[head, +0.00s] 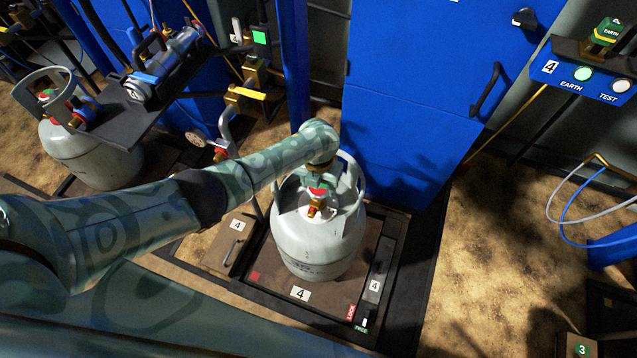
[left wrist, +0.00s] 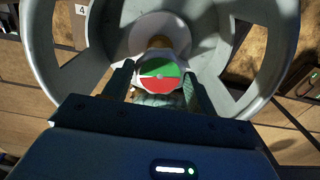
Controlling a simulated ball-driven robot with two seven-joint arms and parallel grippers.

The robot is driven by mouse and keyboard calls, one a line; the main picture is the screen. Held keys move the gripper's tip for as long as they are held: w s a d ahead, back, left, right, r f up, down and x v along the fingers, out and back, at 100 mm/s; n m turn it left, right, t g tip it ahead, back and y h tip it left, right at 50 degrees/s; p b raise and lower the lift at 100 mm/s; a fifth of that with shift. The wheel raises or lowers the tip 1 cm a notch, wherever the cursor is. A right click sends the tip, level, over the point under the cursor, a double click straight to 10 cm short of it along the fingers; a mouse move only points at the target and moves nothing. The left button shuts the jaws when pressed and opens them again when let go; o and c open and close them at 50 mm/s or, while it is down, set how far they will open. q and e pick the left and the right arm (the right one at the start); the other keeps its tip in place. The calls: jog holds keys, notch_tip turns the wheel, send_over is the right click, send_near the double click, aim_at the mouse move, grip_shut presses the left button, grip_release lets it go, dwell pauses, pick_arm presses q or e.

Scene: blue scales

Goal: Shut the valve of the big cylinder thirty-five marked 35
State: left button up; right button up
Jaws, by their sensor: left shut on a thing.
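In the left wrist view the knob (left wrist: 159,74) has a green and red top, green on the far half and red on the near half. My left gripper (left wrist: 157,88) reaches inside the collar (left wrist: 45,65), its fingers on either side of the knob, shut on it. In the head view my arm's end partly hides the gripper. My right gripper is not seen.
A second grey cylinder (head: 90,155) stands at the left. A blue cabinet (head: 420,90) rises behind the scale. A lock switch (head: 363,322) is at the scale's front right. An EARTH and TEST box (head: 590,78) is at upper right. Sandy floor lies right.

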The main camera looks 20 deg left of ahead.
pick_arm(q)
jog(key=shift+m, duration=0.8)
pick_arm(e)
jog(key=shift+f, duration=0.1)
pick_arm(q)
jog(key=shift+m, duration=0.3)
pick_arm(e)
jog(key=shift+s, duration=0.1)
pick_arm(q)
jog(key=o, duration=1)
notch_tip(320, 180, up, 16)
jog(key=p, duration=0.9)
jog(key=shift+r, duration=0.15)
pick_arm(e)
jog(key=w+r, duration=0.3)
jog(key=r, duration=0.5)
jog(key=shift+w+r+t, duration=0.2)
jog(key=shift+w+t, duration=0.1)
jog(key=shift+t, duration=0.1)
